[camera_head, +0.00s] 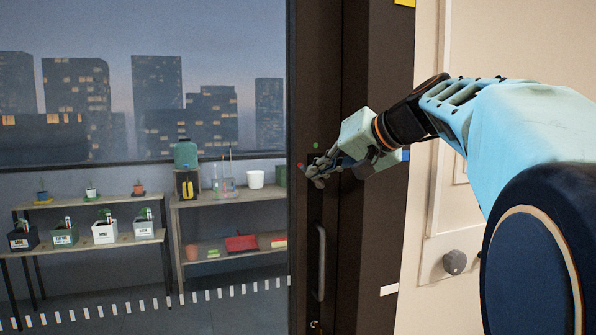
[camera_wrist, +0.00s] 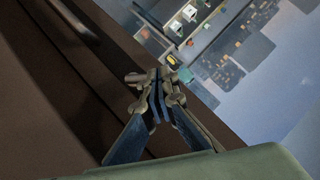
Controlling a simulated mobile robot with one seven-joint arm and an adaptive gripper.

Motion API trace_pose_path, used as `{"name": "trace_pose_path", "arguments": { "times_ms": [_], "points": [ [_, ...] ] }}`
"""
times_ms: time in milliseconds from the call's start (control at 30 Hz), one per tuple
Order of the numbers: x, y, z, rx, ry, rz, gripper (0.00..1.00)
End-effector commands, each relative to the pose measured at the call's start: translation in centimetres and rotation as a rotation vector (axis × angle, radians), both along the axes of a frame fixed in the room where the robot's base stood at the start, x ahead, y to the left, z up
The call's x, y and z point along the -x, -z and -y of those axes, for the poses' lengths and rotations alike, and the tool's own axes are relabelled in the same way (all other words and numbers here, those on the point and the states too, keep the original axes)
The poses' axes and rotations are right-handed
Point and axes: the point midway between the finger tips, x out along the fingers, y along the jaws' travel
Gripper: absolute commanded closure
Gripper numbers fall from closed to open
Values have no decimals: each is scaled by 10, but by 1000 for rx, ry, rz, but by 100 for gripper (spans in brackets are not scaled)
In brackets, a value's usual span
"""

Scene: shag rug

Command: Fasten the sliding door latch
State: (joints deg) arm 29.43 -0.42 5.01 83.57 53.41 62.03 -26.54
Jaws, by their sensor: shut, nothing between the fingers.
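The sliding door (camera_head: 303,215) has a dark brown frame around a large glass pane. A small green dot (camera_head: 316,145) and a small red dot (camera_head: 300,166) show on the frame beside my gripper. The latch itself cannot be made out clearly; my fingers cover that spot. My gripper (camera_head: 316,172) is shut and empty, its fingertips at the door frame, above the vertical pull handle (camera_head: 321,262). I cannot tell whether they touch the frame. In the wrist view my gripper (camera_wrist: 155,82) has its fingers together in front of the brown frame, with nothing between them.
A pale wall with a grey round knob (camera_head: 455,262) is to the right of the frame. Behind the glass stand shelves (camera_head: 228,201) with pots and boxes, and a city skyline. A small metal fitting (camera_head: 314,323) sits low on the frame.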

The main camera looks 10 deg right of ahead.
Motion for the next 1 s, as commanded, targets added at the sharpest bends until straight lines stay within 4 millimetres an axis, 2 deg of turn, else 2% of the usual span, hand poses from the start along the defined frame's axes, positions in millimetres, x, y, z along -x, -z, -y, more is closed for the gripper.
{"name": "trace_pose_path", "arguments": {
  "times_ms": [1000],
  "points": [
    [1, 6, -9, 236, -1, 38, 100]
  ]
}}
